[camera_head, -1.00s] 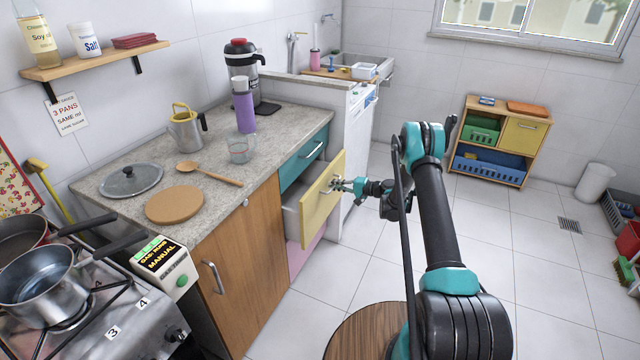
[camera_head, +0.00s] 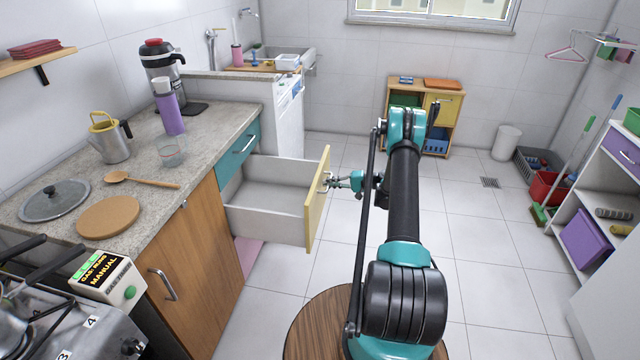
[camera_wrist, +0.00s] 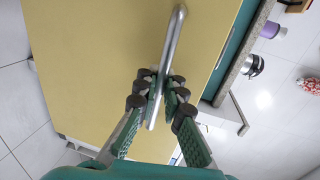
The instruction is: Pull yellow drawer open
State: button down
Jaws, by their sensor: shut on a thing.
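The yellow drawer (camera_head: 317,199) is pulled well out of the counter in the head view, and its grey inside is empty. It sits below the teal drawer (camera_head: 238,154), which is closed. In the wrist view the yellow front (camera_wrist: 100,60) fills much of the picture, with its metal bar handle (camera_wrist: 172,45) running across it. My gripper (camera_head: 333,183) is at the front of the yellow drawer. In the wrist view its fingers (camera_wrist: 158,92) are closed around the lower part of the handle.
A wooden cabinet door (camera_head: 185,255) is left of the drawer. The counter (camera_head: 215,120) above holds a kettle (camera_head: 109,140), a purple bottle (camera_head: 170,112) and a glass (camera_head: 170,153). A pink drawer (camera_head: 249,256) lies below. Tiled floor (camera_head: 290,275) is clear around the open drawer.

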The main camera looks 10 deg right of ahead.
jog(key=shift+d, duration=0.25)
jog(key=c, duration=1.9)
grip_release()
jog(key=v, duration=1.2)
